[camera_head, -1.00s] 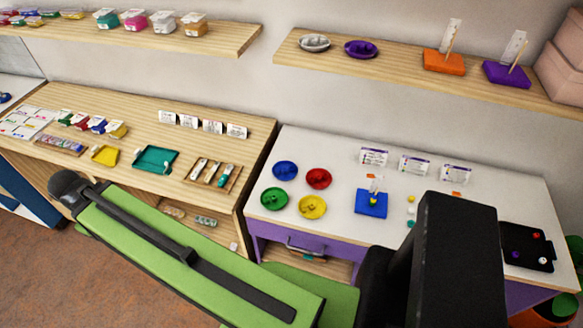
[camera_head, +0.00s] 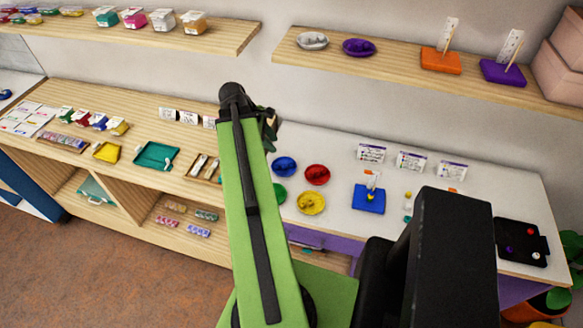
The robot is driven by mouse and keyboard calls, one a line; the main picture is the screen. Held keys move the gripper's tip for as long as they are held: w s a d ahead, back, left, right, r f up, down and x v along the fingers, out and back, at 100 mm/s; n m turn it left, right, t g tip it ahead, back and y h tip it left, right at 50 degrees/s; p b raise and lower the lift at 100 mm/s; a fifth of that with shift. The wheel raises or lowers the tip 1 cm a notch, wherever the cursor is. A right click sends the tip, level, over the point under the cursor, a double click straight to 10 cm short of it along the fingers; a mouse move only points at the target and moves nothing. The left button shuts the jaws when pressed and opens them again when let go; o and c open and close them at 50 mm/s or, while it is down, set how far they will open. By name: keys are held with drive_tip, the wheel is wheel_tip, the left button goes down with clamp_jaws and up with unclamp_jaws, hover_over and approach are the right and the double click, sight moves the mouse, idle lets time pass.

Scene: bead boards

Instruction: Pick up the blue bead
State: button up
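I cannot single out a blue bead for certain; the beads are very small here. A blue dish (camera_head: 285,166) on the white table has small pieces in it, too small to tell apart. A small bluish-purple dot (camera_head: 508,248) lies on the black tray at the right. A blue board (camera_head: 369,199) stands on the white table, with a yellow bead low on its upright peg. My gripper (camera_head: 270,128) is at the far end of my green arm, to the left of the blue dish.
Red (camera_head: 317,174) and yellow (camera_head: 311,202) dishes sit near the blue one; my arm partly covers a green dish (camera_head: 279,193). White cards (camera_head: 411,161) stand behind the blue board. A wooden shelf (camera_head: 400,71) hangs above. The black tray (camera_head: 521,242) lies at the right.

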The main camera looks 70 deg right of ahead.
drive_tip(key=b, duration=0.8)
hover_over(289, 165)
drive_tip(key=w+a, duration=0.2)
wheel_tip(289, 165, down, 9)
drive_tip(key=shift+d+f, duration=0.15)
drive_tip(key=shift+s, duration=0.15)
drive_tip(key=b+x, duration=0.4)
drive_tip(key=shift+d+f, duration=0.25)
drive_tip(key=shift+f, duration=0.15)
drive_tip(key=shift+s+d+f+b, duration=0.1)
drive_tip(key=shift+f+b, duration=0.1)
drive_tip(key=shift+b, duration=0.1)
drive_tip(key=shift+r, duration=0.25)
clamp_jaws()
